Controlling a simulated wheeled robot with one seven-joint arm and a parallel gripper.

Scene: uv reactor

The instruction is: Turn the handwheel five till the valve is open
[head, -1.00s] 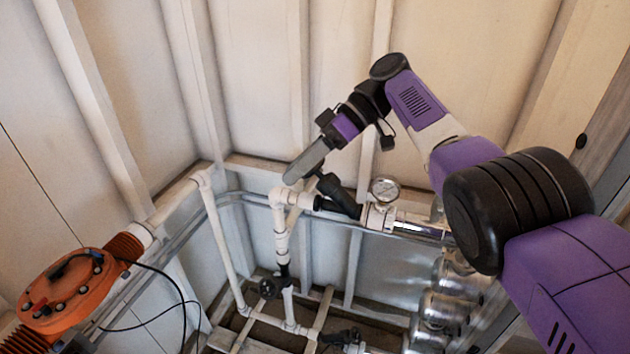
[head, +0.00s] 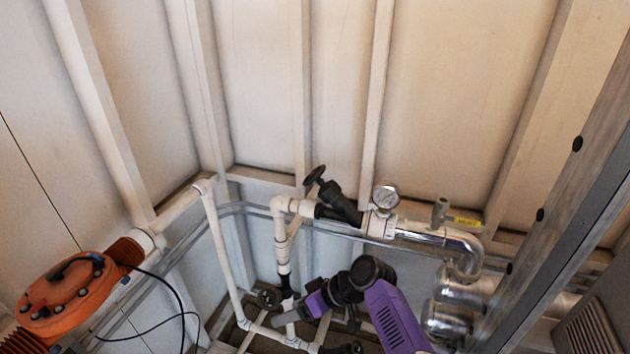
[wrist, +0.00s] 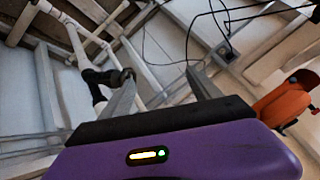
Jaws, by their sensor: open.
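A black handwheel (head: 315,180) stands on an angled black valve in the upper white pipe run. A second, smaller dark handwheel (head: 268,298) sits lower, on the vertical white pipe. No number is readable on either, so I cannot tell which is five. My gripper (head: 281,322) is low in the head view, just below and right of the lower wheel in the picture. In the wrist view my gripper (wrist: 163,88) has its two fingers spread with nothing between them. A black valve with a round end (wrist: 108,77) appears there beside the left finger; contact is unclear.
A pressure gauge (head: 386,196) and a chrome pipe (head: 425,233) are right of the upper valve. An orange unit (head: 70,290) with a dark cable is at left. White pipes and wooden beams crowd the floor. Wall panels stand behind.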

